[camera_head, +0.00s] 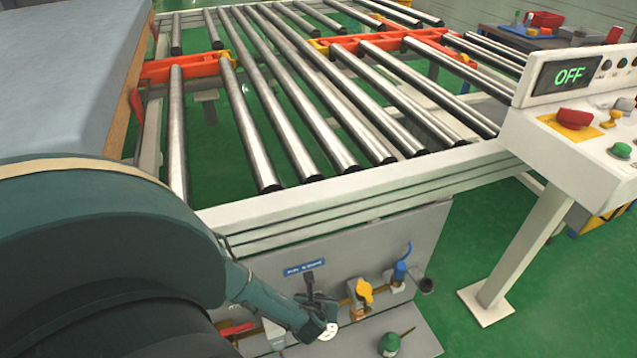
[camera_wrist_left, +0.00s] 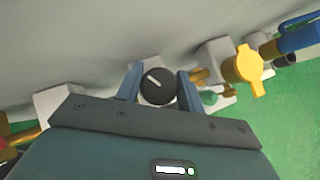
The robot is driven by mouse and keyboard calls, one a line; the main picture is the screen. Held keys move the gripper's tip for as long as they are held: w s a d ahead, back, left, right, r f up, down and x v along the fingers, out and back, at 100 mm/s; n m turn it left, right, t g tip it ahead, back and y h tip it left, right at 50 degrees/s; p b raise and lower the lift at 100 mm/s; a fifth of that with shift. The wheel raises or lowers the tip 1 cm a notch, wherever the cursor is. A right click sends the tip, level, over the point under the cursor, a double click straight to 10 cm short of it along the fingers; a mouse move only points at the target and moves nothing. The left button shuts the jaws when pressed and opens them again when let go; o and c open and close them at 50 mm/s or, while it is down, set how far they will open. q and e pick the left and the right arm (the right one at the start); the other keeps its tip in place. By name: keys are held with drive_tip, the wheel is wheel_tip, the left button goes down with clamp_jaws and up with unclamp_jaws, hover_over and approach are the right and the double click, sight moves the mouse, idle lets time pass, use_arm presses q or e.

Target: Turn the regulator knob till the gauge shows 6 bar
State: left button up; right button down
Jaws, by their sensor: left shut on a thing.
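The regulator knob (camera_wrist_left: 158,86) is black and round with a white pointer line. In the left wrist view it sits between the two fingers of my left gripper (camera_wrist_left: 157,90), which is shut on it. The pointer slants toward the upper left. In the head view my left gripper (camera_head: 318,305) is at the grey panel below the roller table and hides most of the knob. A small white round face (camera_head: 327,332), perhaps the gauge, shows by the gripper; its reading is too small to tell. My right gripper is not in view.
A green part (camera_head: 389,344) is on the ledge below. The control box display (camera_head: 569,76) reads OFF.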

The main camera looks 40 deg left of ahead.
use_arm(q)
drive_tip(key=shift+s+d+f+m+h, duration=0.15)
drive_tip(key=shift+m+h, duration=0.15)
drive_tip(key=shift+m, duration=0.2)
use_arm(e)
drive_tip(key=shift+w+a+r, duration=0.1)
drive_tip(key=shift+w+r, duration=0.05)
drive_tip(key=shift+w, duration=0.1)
use_arm(q)
drive_tip(key=o, duration=0.7)
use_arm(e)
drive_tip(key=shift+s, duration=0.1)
use_arm(q)
drive_tip(key=shift+r, duration=0.3)
drive_tip(key=p+v, duration=0.5)
drive_tip(key=v, duration=0.7)
drive_tip(key=shift+s+r, duration=0.2)
drive_tip(key=shift+s, duration=0.25)
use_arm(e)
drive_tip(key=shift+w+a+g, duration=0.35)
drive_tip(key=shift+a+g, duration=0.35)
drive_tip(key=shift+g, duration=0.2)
